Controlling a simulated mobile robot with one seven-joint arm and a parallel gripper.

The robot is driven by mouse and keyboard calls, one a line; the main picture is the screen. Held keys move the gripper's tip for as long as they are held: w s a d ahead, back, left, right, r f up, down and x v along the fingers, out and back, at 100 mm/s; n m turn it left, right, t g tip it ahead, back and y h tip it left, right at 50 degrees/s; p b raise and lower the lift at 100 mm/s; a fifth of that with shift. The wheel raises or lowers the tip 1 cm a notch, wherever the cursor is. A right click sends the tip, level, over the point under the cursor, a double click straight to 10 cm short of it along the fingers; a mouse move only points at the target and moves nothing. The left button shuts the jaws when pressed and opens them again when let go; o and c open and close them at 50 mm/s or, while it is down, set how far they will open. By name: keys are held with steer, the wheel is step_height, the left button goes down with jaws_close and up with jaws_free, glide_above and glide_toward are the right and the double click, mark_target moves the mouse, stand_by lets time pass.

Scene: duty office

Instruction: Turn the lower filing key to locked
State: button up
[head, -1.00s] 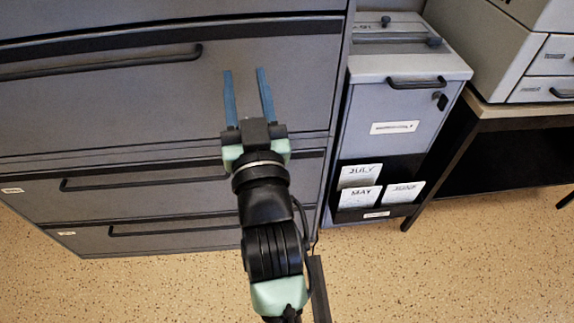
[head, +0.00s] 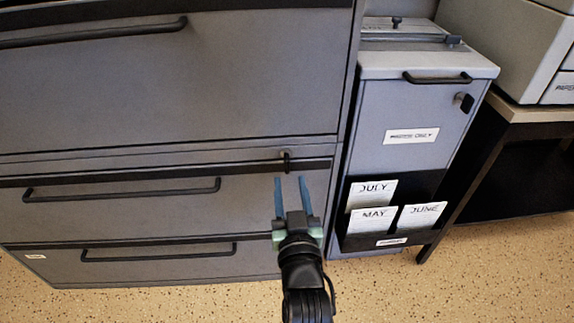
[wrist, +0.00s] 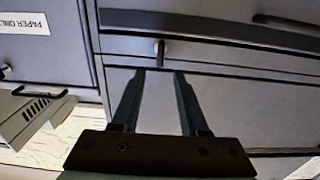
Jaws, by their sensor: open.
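The lower filing key (head: 286,161) is a small dark piece standing out from the dark strip above the lower drawers of the grey filing cabinet (head: 230,110), near its right edge. In the head view it looks upright. My gripper (head: 292,180) is open, its two blue fingers pointing at the cabinet just below the key. In the wrist view the key (wrist: 159,50) shows as a small upright piece just beyond the fingertips, roughly centred between them. My gripper (wrist: 158,74) holds nothing, and I see no contact with the key.
Drawer handles (head: 122,190) stick out left of the key. A grey paper bin (head: 410,110) with its own lock (head: 464,101) and a rack of month cards (head: 392,214) stands right of the cabinet. A desk (head: 530,112) with a printer is farther right. Speckled floor lies in front.

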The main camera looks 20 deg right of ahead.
mark_target(288, 165)
steer(key=b+x, duration=0.2)
steer(key=x, duration=0.4)
steer(key=shift+w+f+b, duration=0.15)
steer(key=shift+w+b, duration=0.1)
steer(key=shift+b, duration=0.15)
steer(key=shift+x, duration=0.85)
jaws_close()
